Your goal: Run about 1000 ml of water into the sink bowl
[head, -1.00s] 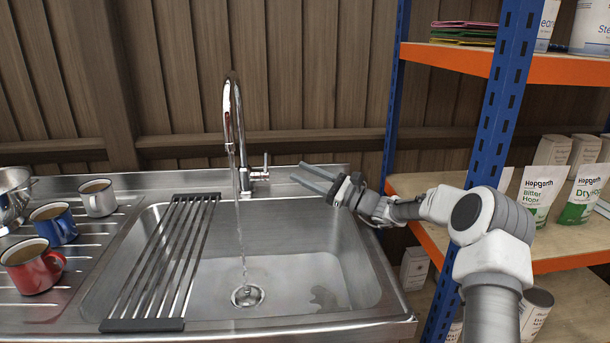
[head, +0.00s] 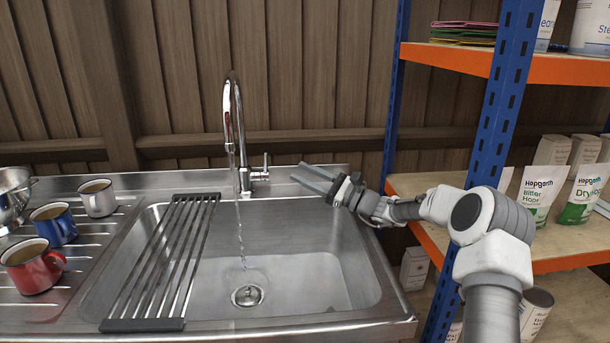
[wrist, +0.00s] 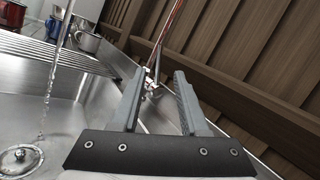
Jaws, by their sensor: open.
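The steel sink bowl (head: 300,262) is in the middle of the head view, with a round drain fitting (head: 247,295) in its floor. A thin, broken stream of water (head: 240,230) falls from the chrome tap (head: 232,120) into the bowl. The tap's side lever (head: 264,165) stands upright. My gripper (head: 314,177) is open and empty above the bowl's back right corner, to the right of the lever and apart from it. In the wrist view the open fingers (wrist: 158,95) frame the tap base (wrist: 152,90); the stream (wrist: 55,70) is at left.
A blue and orange shelf (head: 500,120) with bags rises close on the right.

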